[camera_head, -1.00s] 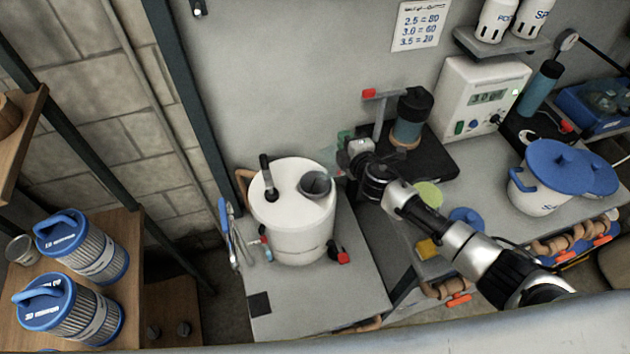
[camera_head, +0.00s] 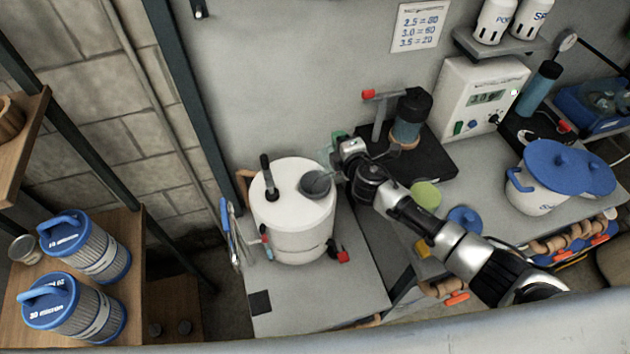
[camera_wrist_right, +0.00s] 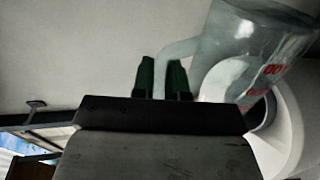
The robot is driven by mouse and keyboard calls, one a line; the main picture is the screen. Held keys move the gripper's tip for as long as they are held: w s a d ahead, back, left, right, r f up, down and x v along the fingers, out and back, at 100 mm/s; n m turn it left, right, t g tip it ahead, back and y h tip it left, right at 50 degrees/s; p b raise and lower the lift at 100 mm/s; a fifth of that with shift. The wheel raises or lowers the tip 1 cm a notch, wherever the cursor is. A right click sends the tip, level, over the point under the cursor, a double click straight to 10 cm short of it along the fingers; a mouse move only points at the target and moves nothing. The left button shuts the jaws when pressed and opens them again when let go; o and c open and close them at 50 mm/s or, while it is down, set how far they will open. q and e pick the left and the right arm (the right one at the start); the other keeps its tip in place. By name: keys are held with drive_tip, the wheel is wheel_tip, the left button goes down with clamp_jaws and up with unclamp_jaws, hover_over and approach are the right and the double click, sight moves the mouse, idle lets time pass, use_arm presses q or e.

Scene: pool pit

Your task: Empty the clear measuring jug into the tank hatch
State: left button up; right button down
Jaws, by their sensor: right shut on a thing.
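The white tank (camera_head: 290,225) stands on the grey bench, with its round dark hatch (camera_head: 315,183) open in the top at the right. My right gripper (camera_head: 340,142) is beside the hatch, at its upper right. It is shut on the handle of the clear measuring jug (camera_head: 324,158), which is faint and partly hidden in the head view. In the right wrist view the jug (camera_wrist_right: 250,45) has red markings and leans, its handle between the green fingertips (camera_wrist_right: 162,78). The white tank top (camera_wrist_right: 288,125) is behind it. I cannot tell how much it holds. My left gripper is out of view.
A black upright rod (camera_head: 268,175) stands on the tank top left of the hatch. A pump with a blue-grey jar (camera_head: 408,118) stands behind my right arm. A white meter (camera_head: 480,95) and a blue-lidded pot (camera_head: 540,190) are at the right.

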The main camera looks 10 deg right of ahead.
drive_tip(key=shift+s+a+r, duration=0.1)
drive_tip(key=shift+a+r, duration=0.05)
drive_tip(key=shift+a, duration=0.2)
